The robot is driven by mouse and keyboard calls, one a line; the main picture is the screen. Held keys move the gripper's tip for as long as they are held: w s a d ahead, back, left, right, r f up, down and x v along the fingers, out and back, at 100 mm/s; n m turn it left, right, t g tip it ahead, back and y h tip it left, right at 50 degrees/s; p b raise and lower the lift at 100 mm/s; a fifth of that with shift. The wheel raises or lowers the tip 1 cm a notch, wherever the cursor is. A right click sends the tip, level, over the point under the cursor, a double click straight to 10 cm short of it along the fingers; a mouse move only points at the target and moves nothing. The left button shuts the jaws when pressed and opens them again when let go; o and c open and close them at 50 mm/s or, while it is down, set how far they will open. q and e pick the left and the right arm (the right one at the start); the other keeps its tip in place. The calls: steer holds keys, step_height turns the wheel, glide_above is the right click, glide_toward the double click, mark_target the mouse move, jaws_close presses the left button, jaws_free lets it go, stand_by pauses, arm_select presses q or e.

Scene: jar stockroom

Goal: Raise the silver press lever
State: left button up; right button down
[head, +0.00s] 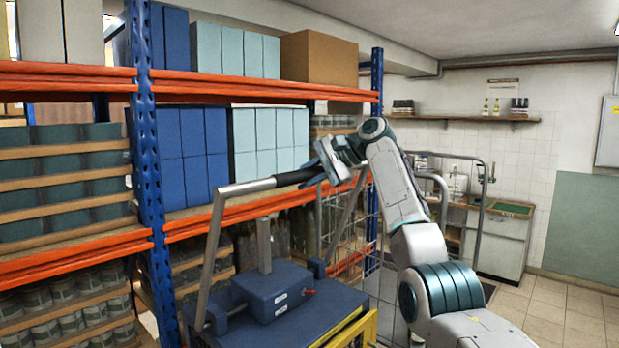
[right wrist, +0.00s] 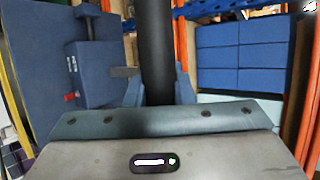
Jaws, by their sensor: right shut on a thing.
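The silver press lever (head: 211,240) rises from the left side of the blue press (head: 285,290) and bends over at the top into a nearly level bar with a black grip (head: 292,178). My right gripper (head: 318,172) is shut on the end of this black grip, high above the press body. The press body also shows in that view (right wrist: 95,75). My left gripper is not in view.
Racking with orange beams (head: 260,88) and a blue upright (head: 150,150) stands close behind and left of the lever, filled with blue boxes (head: 190,150) and jars. A wire cage trolley (head: 435,185) stands behind my right arm. Tiled floor (head: 560,310) lies open at the right.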

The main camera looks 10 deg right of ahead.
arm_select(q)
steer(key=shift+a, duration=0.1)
arm_select(e)
steer(key=shift+a+f, duration=0.1)
steer(key=shift+f, duration=0.35)
steer(key=c, duration=1.3)
jaws_free()
steer(key=shift+w+a, duration=0.1)
steer(key=shift+o, duration=0.2)
steer(key=b+v, duration=0.1)
steer(key=v, duration=0.2)
steer(key=b+v, duration=0.2)
steer(key=v, duration=0.1)
steer(key=b+v, duration=0.1)
steer(key=v, duration=0.2)
steer(key=shift+w+d+r+b, duration=0.2)
steer(key=shift+w+d+b, duration=0.05)
steer(key=shift+w+b, duration=0.05)
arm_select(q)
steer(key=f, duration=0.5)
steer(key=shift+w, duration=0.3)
arm_select(e)
steer(key=shift+s+d+r, duration=0.2)
steer(key=shift+d+r, duration=0.05)
steer(key=shift+w, duration=0.1)
